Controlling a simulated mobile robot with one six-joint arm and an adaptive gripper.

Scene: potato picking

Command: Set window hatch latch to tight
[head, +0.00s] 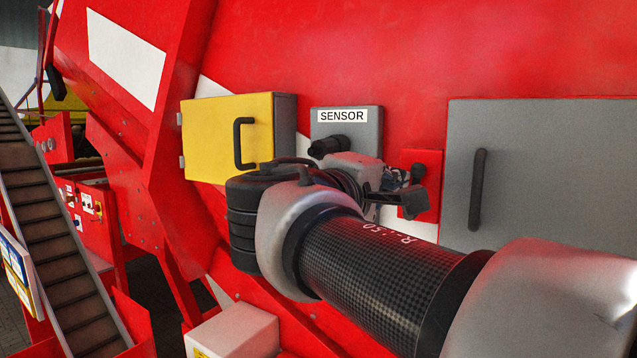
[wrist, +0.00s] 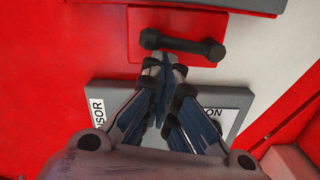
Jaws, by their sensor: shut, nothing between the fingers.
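A small red plate (head: 431,200) on the red machine wall carries a black latch, a bar with rounded ends. The latch (wrist: 183,45) lies roughly crosswise in the wrist view on the red plate (wrist: 135,28). In the head view my arm and gripper hide most of it. My gripper (wrist: 165,64) is shut and empty, its fingertips just below the middle of the latch bar in the wrist view. I cannot tell whether they touch it. In the head view the gripper (head: 400,178) is in front of the red plate, partly hidden.
The grey hatch panel (head: 545,185) with a black handle (head: 478,190) is right of the plate. A grey box labelled SENSOR (head: 362,117) and a yellow-doored cabinet (head: 215,135) are to the left. A conveyor (head: 50,220) stands far left.

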